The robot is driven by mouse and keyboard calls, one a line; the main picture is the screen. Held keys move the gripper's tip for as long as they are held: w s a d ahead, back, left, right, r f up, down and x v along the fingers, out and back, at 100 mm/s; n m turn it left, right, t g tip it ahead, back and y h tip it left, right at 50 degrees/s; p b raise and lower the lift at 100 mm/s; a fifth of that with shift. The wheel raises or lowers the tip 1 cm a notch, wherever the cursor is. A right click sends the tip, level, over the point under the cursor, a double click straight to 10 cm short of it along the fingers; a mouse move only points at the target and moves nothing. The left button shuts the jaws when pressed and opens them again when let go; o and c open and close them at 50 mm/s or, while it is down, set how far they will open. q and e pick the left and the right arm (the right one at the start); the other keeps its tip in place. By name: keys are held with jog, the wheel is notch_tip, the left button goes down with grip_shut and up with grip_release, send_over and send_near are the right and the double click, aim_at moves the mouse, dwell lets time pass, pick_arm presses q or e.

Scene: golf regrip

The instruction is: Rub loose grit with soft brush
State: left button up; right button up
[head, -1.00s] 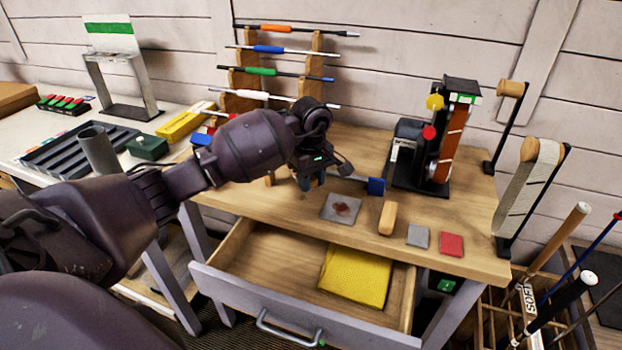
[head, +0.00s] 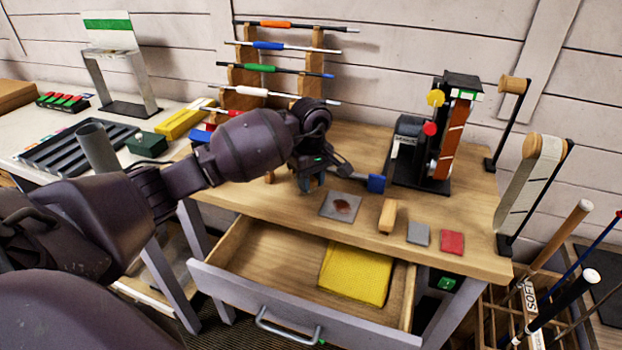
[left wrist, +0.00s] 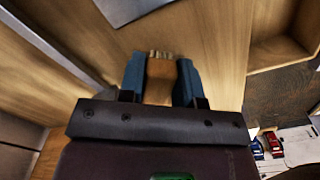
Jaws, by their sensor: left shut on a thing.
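My left gripper (head: 309,184) is over the wooden bench, just left of a grey plate with a reddish-brown patch (head: 341,207). In the left wrist view its blue fingers (left wrist: 160,82) are shut on the wooden body of a brush (left wrist: 160,80). Pale bristles stick out past the fingertips. In the head view the brush is mostly hidden by the gripper, and whether the bristles touch anything cannot be told. My right gripper is not in view.
A tan block (head: 387,216), grey square (head: 418,234) and red square (head: 452,242) lie to the right. An open drawer (head: 262,273) holds a yellow cloth (head: 356,273).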

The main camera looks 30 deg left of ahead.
pick_arm(q)
jog(key=shift+f, duration=0.45)
